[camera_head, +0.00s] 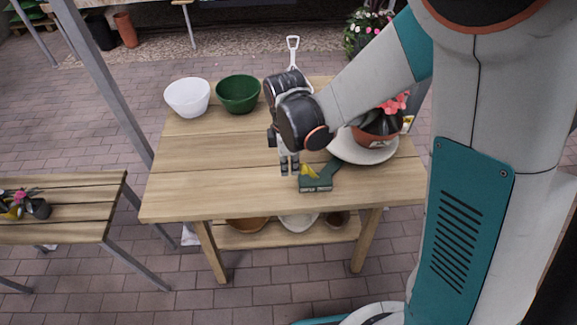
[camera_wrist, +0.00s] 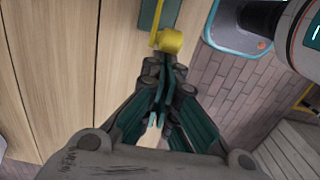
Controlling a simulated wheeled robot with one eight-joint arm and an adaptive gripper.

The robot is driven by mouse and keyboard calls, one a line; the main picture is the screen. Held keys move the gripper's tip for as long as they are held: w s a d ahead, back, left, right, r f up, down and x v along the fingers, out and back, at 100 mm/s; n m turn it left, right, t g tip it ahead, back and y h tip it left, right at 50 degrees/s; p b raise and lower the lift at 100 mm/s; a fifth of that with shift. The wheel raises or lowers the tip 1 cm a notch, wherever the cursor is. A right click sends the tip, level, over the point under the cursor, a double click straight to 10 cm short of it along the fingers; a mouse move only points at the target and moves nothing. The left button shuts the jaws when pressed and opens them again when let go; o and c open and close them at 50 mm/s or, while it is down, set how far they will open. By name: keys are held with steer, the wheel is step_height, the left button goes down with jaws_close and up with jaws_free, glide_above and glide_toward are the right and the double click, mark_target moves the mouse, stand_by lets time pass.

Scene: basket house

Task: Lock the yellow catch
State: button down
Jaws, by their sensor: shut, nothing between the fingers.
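The yellow catch (camera_head: 309,172) sits on a dark green block (camera_head: 318,184) near the front edge of the wooden table. In the wrist view the yellow catch (camera_wrist: 169,41) shows a rounded end and a thin strip, over the green block (camera_wrist: 148,14). My gripper (camera_head: 289,170) points down just left of the catch in the head view. In the wrist view my gripper (camera_wrist: 166,72) has its fingers together and empty, the tips right beside the catch's rounded end. I cannot tell whether they touch it.
The table (camera_head: 210,183) is bare at front left. A white bowl (camera_head: 188,97) and a green bowl (camera_head: 238,94) stand at back left. A plate (camera_head: 350,153) with a potted plant (camera_head: 377,133) stands on the right, behind the block and partly hidden by my arm.

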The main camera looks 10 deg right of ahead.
steer(key=shift+d+r+y, duration=0.2)
steer(key=shift+y, duration=0.1)
steer(key=shift+d+r, duration=0.15)
steer(key=shift+d, duration=0.05)
steer(key=d+y, duration=0.1)
steer(key=d+r+y, duration=0.1)
steer(key=y, duration=0.1)
steer(key=d+r+y, duration=0.1)
steer(key=d, duration=0.1)
steer(key=shift+y, duration=0.4)
steer(key=shift+d+r, duration=0.1)
steer(key=shift+d, duration=0.25)
steer(key=shift+s+d+r+b, duration=0.15)
steer(key=shift+d+b, duration=0.15)
steer(key=shift+d, duration=0.9)
steer(key=shift+r, duration=0.1)
